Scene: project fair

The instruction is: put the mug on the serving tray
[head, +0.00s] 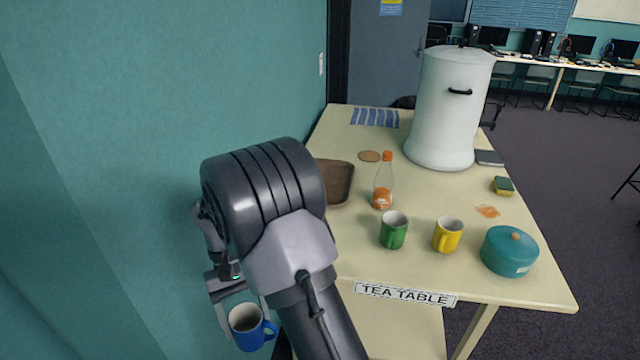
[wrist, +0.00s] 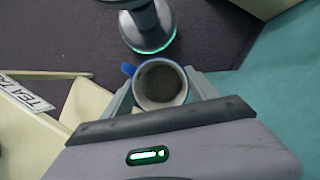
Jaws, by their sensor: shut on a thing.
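My gripper (head: 243,308) hangs at the lower left, beside the table's left side, shut on a blue mug (head: 247,341). The mug is upright, its handle to the right in the head view. The wrist view shows my gripper (wrist: 160,98) with one finger on each side of the blue mug (wrist: 161,101), looking down into its opening; it looks empty. A brown tray (head: 341,183), likely the serving tray, lies at the table's left edge, partly hidden behind my arm. A green mug (head: 392,236) and a yellow mug (head: 446,239) stand on the table.
A teal wall (head: 150,120) stands close on the left.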

